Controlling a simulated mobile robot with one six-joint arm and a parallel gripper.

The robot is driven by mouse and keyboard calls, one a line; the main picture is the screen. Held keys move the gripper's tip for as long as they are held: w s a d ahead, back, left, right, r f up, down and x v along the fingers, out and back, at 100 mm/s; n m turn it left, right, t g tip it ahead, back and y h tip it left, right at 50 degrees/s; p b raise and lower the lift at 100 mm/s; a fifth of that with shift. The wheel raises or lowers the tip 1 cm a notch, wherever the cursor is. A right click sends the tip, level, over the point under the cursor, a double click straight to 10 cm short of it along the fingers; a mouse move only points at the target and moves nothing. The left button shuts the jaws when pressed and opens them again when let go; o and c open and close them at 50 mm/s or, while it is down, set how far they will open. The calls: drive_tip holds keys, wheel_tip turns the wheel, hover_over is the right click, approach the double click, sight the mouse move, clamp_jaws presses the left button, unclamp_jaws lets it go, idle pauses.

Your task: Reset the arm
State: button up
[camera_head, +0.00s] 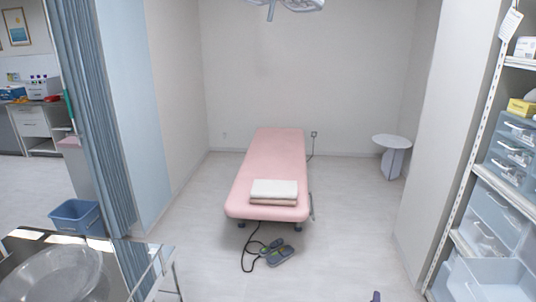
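My gripper does not show clearly in the head camera view, and no fingers can be made out. A small dark purple tip (376,296) pokes in at the bottom edge, right of centre. I cannot tell what it belongs to.
Shelves (505,190) line the right. Front-centre floor is mostly clear.

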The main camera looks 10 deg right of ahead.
drive_tip(key=a+f+n+g+y, duration=0.1)
drive_tip(key=a+f+n+y, duration=0.15)
drive_tip(key=a+f, duration=0.4)
drive_tip(key=a+f+n+g+y+b, duration=0.15)
drive_tip(key=a+f+n, duration=0.25)
drive_tip(key=a, duration=0.6)
drive_tip(key=a+f+n+g+y+p, duration=0.1)
drive_tip(key=a+f+n+y, duration=0.2)
drive_tip(key=a+f, duration=0.35)
drive_tip(key=s+a+f+n+g+y+b, duration=0.1)
drive_tip(key=s+a+f+n+g, duration=0.25)
drive_tip(key=s+a, duration=0.35)
drive_tip(key=s+a+f+n+g+y, duration=0.1)
drive_tip(key=s+a+f+n+g, duration=0.3)
drive_tip(key=s, duration=0.4)
drive_tip(key=s+r+n+g, duration=0.3)
drive_tip(key=s+n+g, duration=0.4)
drive_tip(key=s, duration=0.7)
drive_tip(key=n, duration=0.2)
drive_tip(key=shift+s+r+n, duration=0.25)
drive_tip(key=shift+r+n, duration=0.05)
